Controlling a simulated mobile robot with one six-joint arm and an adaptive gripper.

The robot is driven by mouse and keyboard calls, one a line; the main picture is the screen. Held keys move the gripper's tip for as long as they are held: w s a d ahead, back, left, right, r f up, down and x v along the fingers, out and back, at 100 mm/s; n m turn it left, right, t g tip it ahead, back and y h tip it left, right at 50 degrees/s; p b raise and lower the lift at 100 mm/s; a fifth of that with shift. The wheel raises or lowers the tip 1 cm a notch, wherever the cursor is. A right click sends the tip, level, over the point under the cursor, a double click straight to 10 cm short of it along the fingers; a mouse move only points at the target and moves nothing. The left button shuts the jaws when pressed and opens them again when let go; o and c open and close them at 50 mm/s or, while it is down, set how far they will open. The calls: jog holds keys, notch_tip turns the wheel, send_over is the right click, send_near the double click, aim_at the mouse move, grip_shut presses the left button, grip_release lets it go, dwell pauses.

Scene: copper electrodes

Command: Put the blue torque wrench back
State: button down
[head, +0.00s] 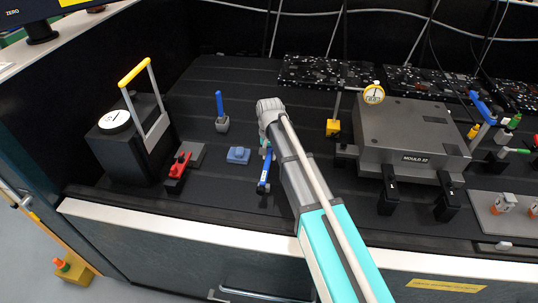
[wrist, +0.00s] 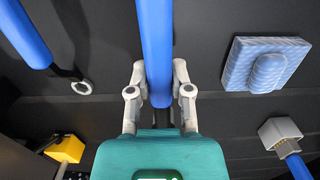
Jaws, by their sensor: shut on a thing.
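My gripper (wrist: 158,95) points down at the bench and is shut on a blue torque wrench (wrist: 155,45). The wrench's blue handle runs between the two fingers toward the top of the wrist view, and its far end is hidden behind my gripper. In the head view the wrench (head: 265,172) shows just left of my arm, near the bench's front. I cannot tell how high it is. A second blue-handled tool (wrist: 25,35) with a ring end lies to the left in the wrist view. A grey holder (head: 222,124) with an upright blue-handled tool stands behind left.
A ribbed blue block (head: 238,155) and a red clamp (head: 178,166) lie left of my gripper. A black box with a dial (head: 115,121) stands far left. A yellow block (head: 333,127) and a grey mould (head: 415,130) stand right. The dark bench behind is partly clear.

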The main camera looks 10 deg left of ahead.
jog(key=shift+f+b, duration=1.05)
dwell(0.4)
jog(key=shift+c, duration=2.3)
grip_release()
jog(key=o, duration=0.5)
jog(key=shift+c, duration=0.2)
jog(key=shift+r, duration=0.15)
jog(key=shift+w+r+p, duration=0.15)
jog(key=shift+r+p, duration=2.75)
jog(key=shift+p, duration=0.15)
